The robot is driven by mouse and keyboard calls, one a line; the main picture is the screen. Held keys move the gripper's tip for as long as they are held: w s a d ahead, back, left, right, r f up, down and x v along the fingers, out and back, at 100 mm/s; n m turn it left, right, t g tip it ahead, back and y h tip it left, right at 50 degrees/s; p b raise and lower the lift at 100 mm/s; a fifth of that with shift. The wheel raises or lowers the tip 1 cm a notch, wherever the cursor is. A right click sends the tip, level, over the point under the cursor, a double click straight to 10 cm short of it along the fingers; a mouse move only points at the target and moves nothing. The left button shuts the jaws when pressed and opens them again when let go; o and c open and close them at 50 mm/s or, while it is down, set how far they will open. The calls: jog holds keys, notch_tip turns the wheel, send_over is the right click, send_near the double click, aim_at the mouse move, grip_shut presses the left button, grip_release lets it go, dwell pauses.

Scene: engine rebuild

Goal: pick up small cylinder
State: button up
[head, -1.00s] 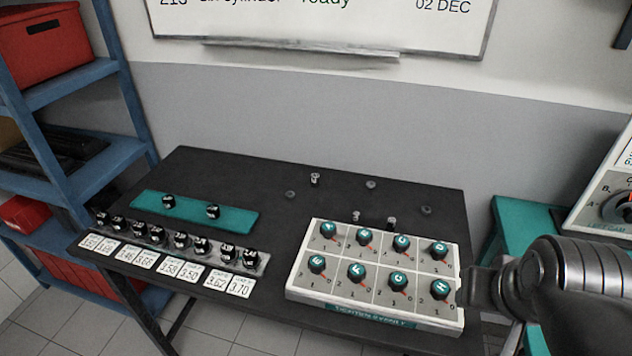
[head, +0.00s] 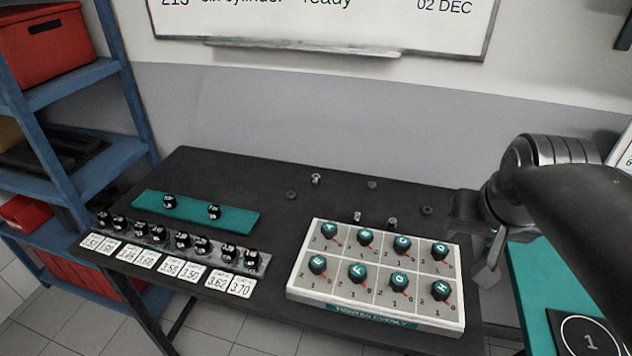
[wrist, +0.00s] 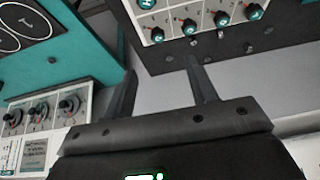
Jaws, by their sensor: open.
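Several small metal pieces lie on the dark table. A small upright cylinder (head: 316,180) stands at the back middle. Two others, a left one (head: 357,217) and a right one (head: 392,223), stand just behind the white dial box. I cannot tell which one the task means. My gripper (head: 475,235) is at the right end of the table, right of the dial box and apart from the cylinders. In the wrist view my gripper (wrist: 161,68) is open with nothing between its fingers. Small pieces on the table show there beyond the fingers, too small to identify.
The white dial box (head: 375,300) with several teal knobs stands at the table's front right. Flat round pieces lie near the cylinders, one at the right (head: 427,210). A teal mat (head: 240,219) and a row of black knobs lie left. A teal bench (head: 535,275) stands right.

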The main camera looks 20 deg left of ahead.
jog(key=w+a+r, duration=0.1)
jog(key=w+a, duration=0.3)
jog(key=w, duration=0.3)
jog(key=w+a+r, duration=0.1)
jog(key=w+a, duration=0.2)
jog(key=w, duration=0.5)
jog(key=n+g, duration=0.1)
send_over(316, 176)
jog(key=s, duration=0.4)
notch_tip(316, 176, down, 20)
jog(key=x, duration=0.4)
jog(key=shift+w+d+f, duration=0.15)
jog(key=shift+w+d, duration=0.05)
jog(key=shift+d, duration=0.15)
jog(key=shift+x, duration=2.75)
jog(key=shift+a, duration=0.2)
grip_shut()
